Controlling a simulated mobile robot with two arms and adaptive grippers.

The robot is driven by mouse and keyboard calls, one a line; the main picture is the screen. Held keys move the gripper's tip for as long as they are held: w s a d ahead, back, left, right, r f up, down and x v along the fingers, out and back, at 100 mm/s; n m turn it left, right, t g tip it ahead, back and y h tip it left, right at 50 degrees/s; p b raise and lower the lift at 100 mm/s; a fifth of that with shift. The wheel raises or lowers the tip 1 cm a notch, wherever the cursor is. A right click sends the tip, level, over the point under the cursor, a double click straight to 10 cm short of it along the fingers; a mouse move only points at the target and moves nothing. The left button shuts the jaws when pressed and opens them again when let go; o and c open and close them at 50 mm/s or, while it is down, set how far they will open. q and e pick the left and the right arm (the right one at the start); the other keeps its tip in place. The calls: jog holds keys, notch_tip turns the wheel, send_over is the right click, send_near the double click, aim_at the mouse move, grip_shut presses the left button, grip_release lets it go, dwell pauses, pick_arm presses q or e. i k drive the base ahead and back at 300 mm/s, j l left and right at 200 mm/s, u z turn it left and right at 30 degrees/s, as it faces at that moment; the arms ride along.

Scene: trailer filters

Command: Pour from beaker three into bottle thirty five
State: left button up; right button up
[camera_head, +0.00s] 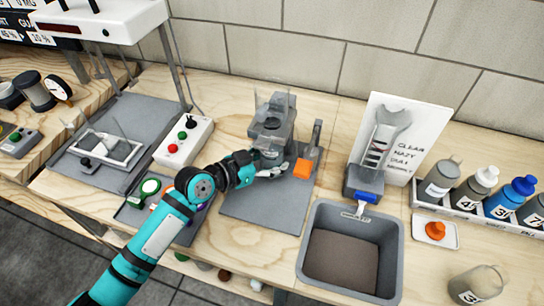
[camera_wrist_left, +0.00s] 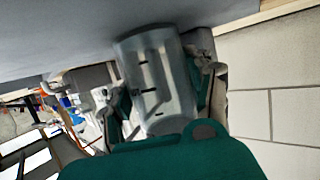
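My left gripper (camera_head: 262,170) is at a grey stand-like device (camera_head: 272,122) on a grey mat. In the left wrist view a clear grey beaker (camera_wrist_left: 158,80) with dark marks lies between my two fingers, one close along each side. I cannot tell whether they press on it, and no number shows on it. An uncapped grey bottle (camera_head: 478,286) stands alone at the front right; its label is too small to read surely. My right gripper is in neither view.
A grey sink-like bin (camera_head: 308,262) lies between the mat and the lone bottle. A rack (camera_head: 460,212) of several labelled bottles stands at the right. An orange cap (camera_head: 435,230) lies on a small white tray. A wrench stand (camera_head: 383,140) is behind the bin.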

aim_at(481, 283)
jog(key=k+j, duration=0.35)
jog(key=k+j+z, duration=0.1)
jog(key=k+j, duration=0.25)
jog(key=k, duration=0.25)
